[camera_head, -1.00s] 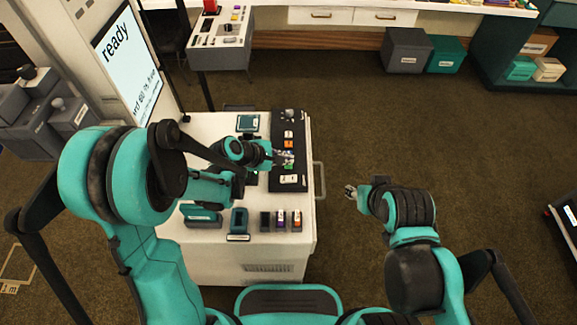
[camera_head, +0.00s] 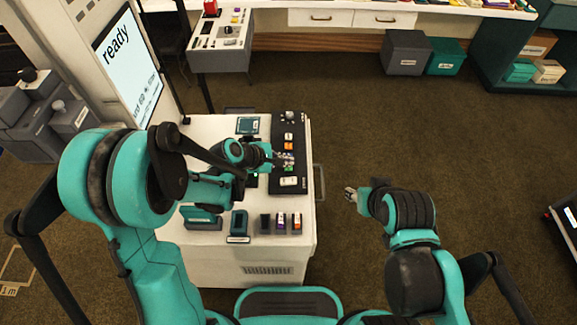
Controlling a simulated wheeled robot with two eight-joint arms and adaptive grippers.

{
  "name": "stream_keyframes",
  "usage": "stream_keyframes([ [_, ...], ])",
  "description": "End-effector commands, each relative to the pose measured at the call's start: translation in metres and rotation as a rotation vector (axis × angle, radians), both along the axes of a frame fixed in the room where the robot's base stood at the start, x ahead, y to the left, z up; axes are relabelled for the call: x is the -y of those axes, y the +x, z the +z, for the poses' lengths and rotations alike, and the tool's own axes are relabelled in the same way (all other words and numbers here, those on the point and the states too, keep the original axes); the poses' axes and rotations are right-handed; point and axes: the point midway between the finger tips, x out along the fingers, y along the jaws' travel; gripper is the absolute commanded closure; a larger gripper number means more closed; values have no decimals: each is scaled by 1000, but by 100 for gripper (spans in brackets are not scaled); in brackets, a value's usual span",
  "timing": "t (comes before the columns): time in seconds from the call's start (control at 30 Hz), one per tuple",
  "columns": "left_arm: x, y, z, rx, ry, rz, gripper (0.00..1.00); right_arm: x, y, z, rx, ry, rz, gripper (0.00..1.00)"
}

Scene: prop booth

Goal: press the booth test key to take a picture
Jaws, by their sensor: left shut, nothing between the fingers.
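A black control panel (camera_head: 302,155) lies on the right part of a white cabinet top. The labels are too small to read, so I cannot tell which is the test key. My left gripper (camera_head: 285,159) is shut and empty over the panel, around the green key, partly covering it. Contact cannot be told. A tall screen (camera_head: 128,62) reads "ready". My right gripper (camera_head: 349,193) is right of the cabinet over the floor, its fingers too small to judge.
Several small blocks (camera_head: 281,223) and a teal holder (camera_head: 239,222) stand along the cabinet's front edge. A teal square (camera_head: 247,125) lies at the back. A handle (camera_head: 319,181) sticks out on the right side. Grey boxes (camera_head: 68,117) stand at left.

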Motion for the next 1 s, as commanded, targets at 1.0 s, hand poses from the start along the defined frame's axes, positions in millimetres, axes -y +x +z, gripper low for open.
stream_keyframes([
  [1.0, 0, 0, -10, 0, 0, 0, 100, 0, 0, -11, 0, 0, 0, 60],
])
